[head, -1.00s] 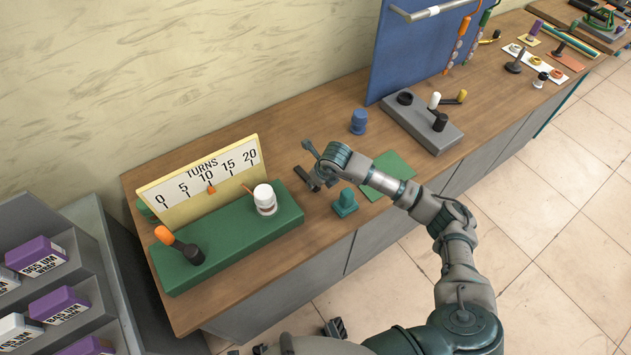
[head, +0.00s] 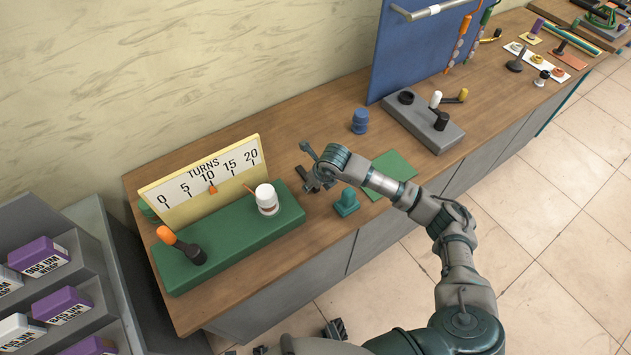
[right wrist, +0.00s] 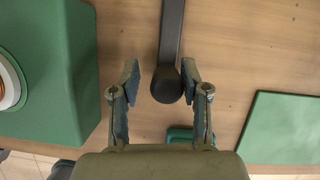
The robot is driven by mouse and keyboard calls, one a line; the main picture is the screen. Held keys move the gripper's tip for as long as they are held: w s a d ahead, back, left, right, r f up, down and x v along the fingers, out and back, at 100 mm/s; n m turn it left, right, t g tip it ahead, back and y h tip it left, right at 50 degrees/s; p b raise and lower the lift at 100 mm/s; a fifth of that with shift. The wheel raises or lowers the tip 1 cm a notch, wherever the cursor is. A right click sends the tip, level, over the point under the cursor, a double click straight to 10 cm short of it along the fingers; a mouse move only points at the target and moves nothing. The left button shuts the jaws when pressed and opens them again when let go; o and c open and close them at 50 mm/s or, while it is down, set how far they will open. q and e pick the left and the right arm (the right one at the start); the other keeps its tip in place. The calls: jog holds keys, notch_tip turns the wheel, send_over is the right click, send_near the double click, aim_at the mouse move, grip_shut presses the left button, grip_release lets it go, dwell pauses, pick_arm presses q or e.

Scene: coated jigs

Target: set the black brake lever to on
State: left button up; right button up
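The black brake lever (right wrist: 171,38) shows in the right wrist view as a dark bar running down from the top edge to a round black knob (right wrist: 166,84). My right gripper (right wrist: 160,74) is open, with one fingertip on each side of the knob. The knob looks clear of the left finger and close to the right one; I cannot tell if it touches. In the head view the right gripper (head: 320,180) is low over the bench at the dark lever (head: 304,173), partly covering it. No on or off marking is readable.
Left of the lever is a green block (head: 226,236) with a white-capped knob, an orange-tipped handle and a TURNS scale (head: 205,178). A teal block (head: 346,203) and a green mat (head: 394,168) lie to the right. A blue knob (head: 360,121) stands behind.

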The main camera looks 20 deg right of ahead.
jog(key=shift+d, duration=0.3)
jog(key=shift+r, duration=0.1)
pick_arm(q)
jog(key=shift+s+d, duration=0.2)
jog(key=shift+d, duration=0.3)
pick_arm(e)
jog(key=v, duration=1.1)
jog(key=shift+r, duration=0.25)
jog(key=shift+s, duration=0.2)
